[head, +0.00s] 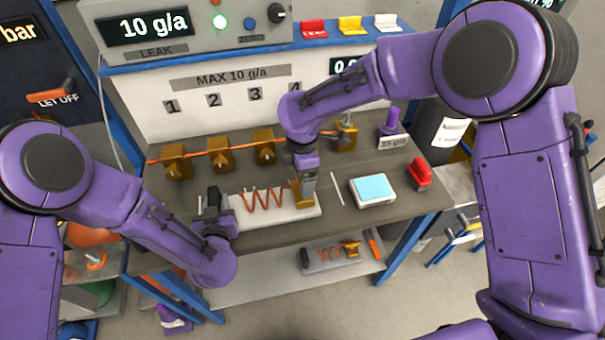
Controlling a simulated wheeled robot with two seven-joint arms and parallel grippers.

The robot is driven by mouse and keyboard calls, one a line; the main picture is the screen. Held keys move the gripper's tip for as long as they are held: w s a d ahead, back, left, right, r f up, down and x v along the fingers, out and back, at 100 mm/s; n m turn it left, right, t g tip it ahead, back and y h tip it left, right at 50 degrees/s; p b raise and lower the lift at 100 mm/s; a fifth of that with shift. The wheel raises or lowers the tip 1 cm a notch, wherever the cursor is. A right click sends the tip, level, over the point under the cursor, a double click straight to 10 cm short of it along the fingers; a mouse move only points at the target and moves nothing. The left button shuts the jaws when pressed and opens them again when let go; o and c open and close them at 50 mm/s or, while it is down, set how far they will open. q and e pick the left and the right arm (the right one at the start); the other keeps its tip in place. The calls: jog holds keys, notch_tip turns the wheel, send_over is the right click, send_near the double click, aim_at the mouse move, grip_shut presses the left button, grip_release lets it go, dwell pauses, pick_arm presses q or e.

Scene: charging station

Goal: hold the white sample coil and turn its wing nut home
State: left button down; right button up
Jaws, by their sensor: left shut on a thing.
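The white sample coil (274,212) lies on the grey bench, a pale block with a copper-coloured spiral along it. My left gripper (222,204) is at the block's left end and is shut on it. My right gripper (304,184) points down at the block's right end, over a brass-coloured piece that seems to be the wing nut (305,199). The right fingers and arm cover much of this piece, so I cannot tell whether they grip it or how far it is turned.
Brass blocks (220,154) on an orange line stand behind the coil. A small device with a blue screen (373,190), a red object (419,175) and a purple piece (388,122) are on the right. Another coil (330,254) lies on the lower shelf (262,288).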

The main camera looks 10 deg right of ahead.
jog(key=o, duration=0.9)
jog(key=shift+c, duration=0.2)
jog(key=shift+r, duration=0.1)
notch_tip(320, 180, up, 12)
pick_arm(q)
jog(key=c, duration=0.7)
grip_release()
